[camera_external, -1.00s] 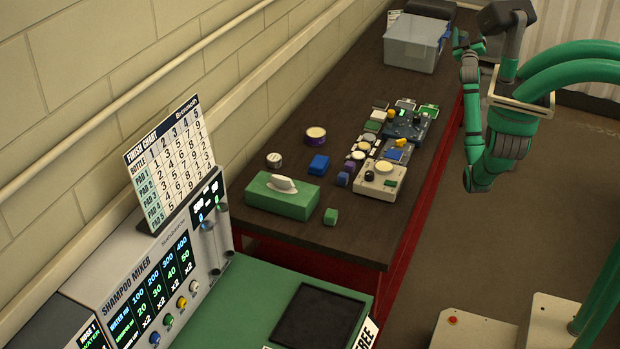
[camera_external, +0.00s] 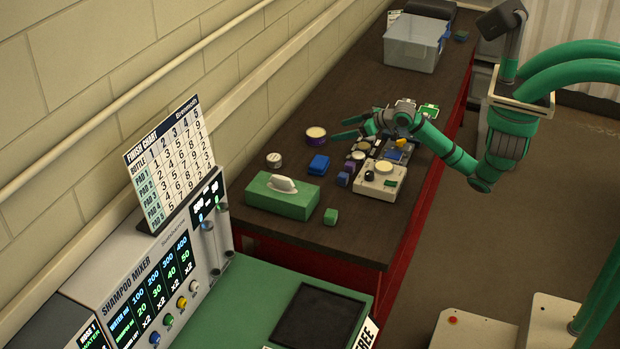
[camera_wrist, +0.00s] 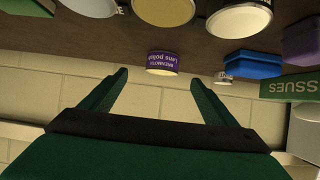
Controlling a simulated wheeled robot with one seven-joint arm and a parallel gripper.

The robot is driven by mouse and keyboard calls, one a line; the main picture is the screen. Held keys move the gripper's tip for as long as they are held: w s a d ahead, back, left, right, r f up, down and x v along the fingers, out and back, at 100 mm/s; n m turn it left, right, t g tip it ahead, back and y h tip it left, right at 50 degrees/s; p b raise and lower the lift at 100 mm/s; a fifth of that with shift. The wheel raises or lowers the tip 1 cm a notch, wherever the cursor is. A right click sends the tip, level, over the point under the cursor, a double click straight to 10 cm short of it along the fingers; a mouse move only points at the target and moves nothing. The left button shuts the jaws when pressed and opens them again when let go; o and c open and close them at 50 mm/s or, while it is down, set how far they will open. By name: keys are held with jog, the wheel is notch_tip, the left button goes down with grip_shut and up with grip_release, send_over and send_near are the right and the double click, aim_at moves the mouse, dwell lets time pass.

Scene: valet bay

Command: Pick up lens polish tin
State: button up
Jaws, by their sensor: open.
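The lens polish tin (camera_external: 316,136) is a small round tin with a pale lid and a purple side, standing on the dark bench near the wall. In the wrist view its purple label (camera_wrist: 162,62) reads "Lens polis", and it shows between and beyond my fingertips. My gripper (camera_external: 339,128) is open and empty, reaching across the bench with its fingers pointing left towards the tin. A gap appears to remain between the fingertips and the tin. In the wrist view both fingers (camera_wrist: 159,80) are spread apart.
A blue block (camera_external: 319,165), a small round tin (camera_external: 274,160) and a green tissue box (camera_external: 282,194) stand nearer the front. Several small items and a cream device (camera_external: 380,180) lie under or beside my arm. A clear bin (camera_external: 411,50) stands at the back.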

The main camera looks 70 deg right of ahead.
aim_at(322, 137)
jog(key=x, duration=0.4)
jog(key=shift+w+a+f, duration=0.1)
jog(key=shift+w+f, duration=0.1)
jog(key=shift+w, duration=0.1)
jog(key=shift+a+r+x, duration=0.15)
jog(key=shift+x, duration=1.35)
jog(key=shift+a+r+x, duration=0.1)
jog(key=shift+x, duration=1.4)
jog(key=shift+w, duration=0.1)
jog(key=c, duration=1.3)
